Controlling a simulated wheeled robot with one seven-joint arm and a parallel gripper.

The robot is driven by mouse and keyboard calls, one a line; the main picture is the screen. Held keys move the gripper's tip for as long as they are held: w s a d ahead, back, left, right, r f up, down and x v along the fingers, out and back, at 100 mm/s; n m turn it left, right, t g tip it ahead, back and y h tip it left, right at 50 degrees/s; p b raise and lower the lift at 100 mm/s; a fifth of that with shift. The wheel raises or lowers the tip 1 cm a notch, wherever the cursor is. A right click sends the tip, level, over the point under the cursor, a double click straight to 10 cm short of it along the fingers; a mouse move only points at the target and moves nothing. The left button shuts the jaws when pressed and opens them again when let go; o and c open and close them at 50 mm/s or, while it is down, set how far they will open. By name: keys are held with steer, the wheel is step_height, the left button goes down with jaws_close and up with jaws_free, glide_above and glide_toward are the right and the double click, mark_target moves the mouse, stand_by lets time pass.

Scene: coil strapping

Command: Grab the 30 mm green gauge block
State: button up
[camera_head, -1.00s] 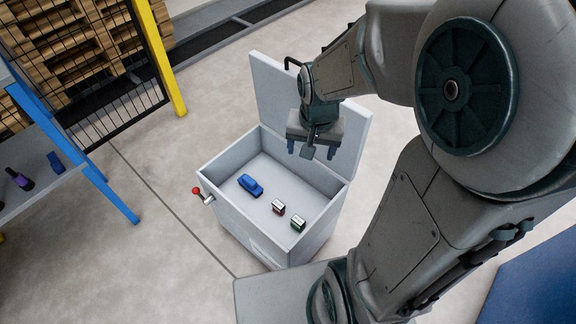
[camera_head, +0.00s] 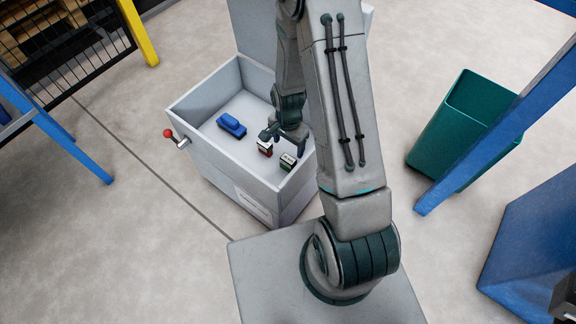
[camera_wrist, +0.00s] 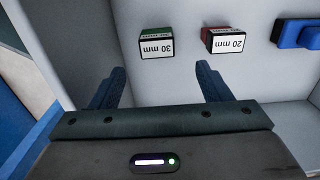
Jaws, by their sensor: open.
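The green gauge block (camera_wrist: 156,44), with a white face reading 30 mm, lies on the floor of the grey box; in the head view it (camera_head: 288,161) is near the box's front right corner. A red block (camera_wrist: 222,42) marked 20 mm lies beside it, also seen in the head view (camera_head: 265,149). My gripper (camera_wrist: 160,78) is open and empty above the box floor. In the wrist view the green block is beyond the fingertips, roughly between their lines, and apart from them. My arm hides part of the box in the head view.
The grey box (camera_head: 180,107) has raised walls close around the blocks and an open lid (camera_head: 250,30) behind. A blue object (camera_head: 231,125) lies farther left inside; a red-knobbed lever (camera_head: 170,134) sticks out outside. A green bin (camera_head: 440,140) stands at right.

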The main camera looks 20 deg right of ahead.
mark_target(288, 159)
step_height(288, 159, down, 5)
steer(key=shift+r+b, duration=0.1)
steer(key=shift+b, duration=0.5)
steer(key=f+b, duration=0.1)
steer(key=f, duration=0.2)
steer(key=f+b, duration=0.1)
steer(key=f, duration=0.1)
steer(key=shift+s+a+f+b, duration=0.1)
steer(key=shift+s+f+b, duration=0.05)
steer(key=shift+s+b, duration=0.2)
steer(key=c, duration=1.1)
